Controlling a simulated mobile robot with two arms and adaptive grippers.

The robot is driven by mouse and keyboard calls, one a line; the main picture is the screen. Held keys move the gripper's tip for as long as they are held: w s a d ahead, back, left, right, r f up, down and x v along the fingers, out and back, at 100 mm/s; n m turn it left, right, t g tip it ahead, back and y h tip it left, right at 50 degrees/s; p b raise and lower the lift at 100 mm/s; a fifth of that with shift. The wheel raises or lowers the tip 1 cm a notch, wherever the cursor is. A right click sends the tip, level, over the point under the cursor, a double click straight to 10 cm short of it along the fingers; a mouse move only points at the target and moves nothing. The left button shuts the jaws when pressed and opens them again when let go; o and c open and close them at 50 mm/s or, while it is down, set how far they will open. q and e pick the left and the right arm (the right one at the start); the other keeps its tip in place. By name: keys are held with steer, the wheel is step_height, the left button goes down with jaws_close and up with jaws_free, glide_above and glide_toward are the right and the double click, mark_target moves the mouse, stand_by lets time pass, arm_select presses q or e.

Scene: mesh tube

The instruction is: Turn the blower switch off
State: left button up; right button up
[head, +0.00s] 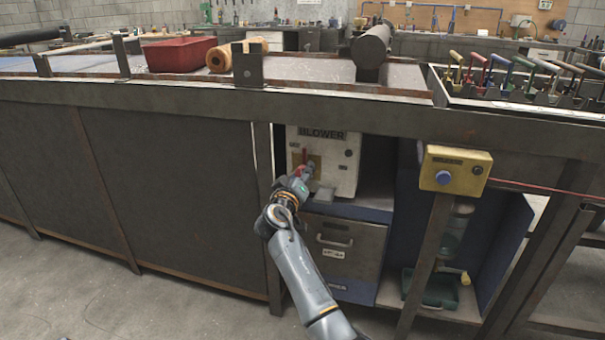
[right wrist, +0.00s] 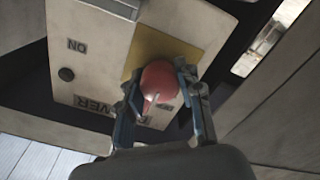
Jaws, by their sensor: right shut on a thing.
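The white blower box (head: 345,163), with a "BLOWER" label, sits under the bench top in the head view; it fills much of the right wrist view (right wrist: 92,72), where an "ON" label shows. Its switch has a red knob (right wrist: 158,78) on a yellow plate (right wrist: 150,46). My right gripper (right wrist: 157,84) is shut on the red knob, one finger on each side. In the head view, my right gripper (head: 303,176) is at the box's front and hides part of the switch. I cannot tell the switch's setting. My left gripper is out of view.
A yellow control box (head: 455,171) with a blue button stands to the right on a post. A drawer (head: 343,246) is below the blower box. The bench's front rail (head: 180,98) runs above my arm. A red tray (head: 180,54) is on the bench.

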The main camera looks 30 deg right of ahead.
steer(key=o, duration=1.2)
steer(key=shift+r, duration=0.1)
steer(key=v, duration=1.2)
